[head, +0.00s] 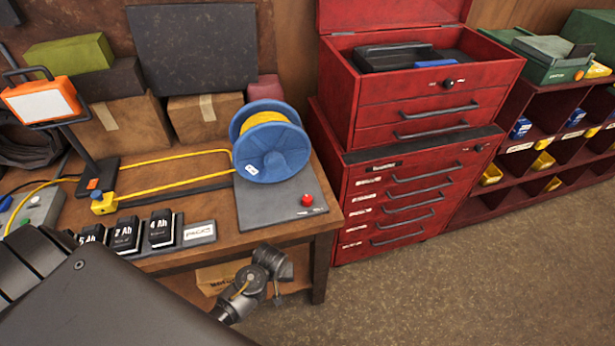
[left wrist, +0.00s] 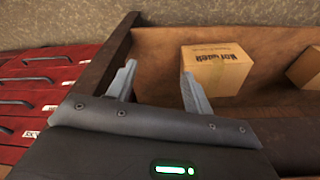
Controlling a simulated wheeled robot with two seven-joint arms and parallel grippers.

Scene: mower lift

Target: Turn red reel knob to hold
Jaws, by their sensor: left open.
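The red reel knob (head: 307,200) is a small round knob on the right part of the grey base plate (head: 262,213). A small white mark lies just below it, too small to read. The blue reel (head: 272,152) stands on the plate, wound with yellow cable (head: 265,118). My left gripper (left wrist: 157,85) shows in the left wrist view with its two fingers apart and nothing between them. It faces the low shelf with a cardboard box beyond; the knob is not in that view. I cannot make out its fingertips in the head view. My right gripper is not in view.
Battery packs (head: 125,235) stand on the bench front, left of the plate. A lamp (head: 42,100) stands farther left. The red tool chest (head: 400,190) is close on the right. A cardboard box (left wrist: 217,70) sits on the low shelf. Open floor (head: 420,300) lies in front.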

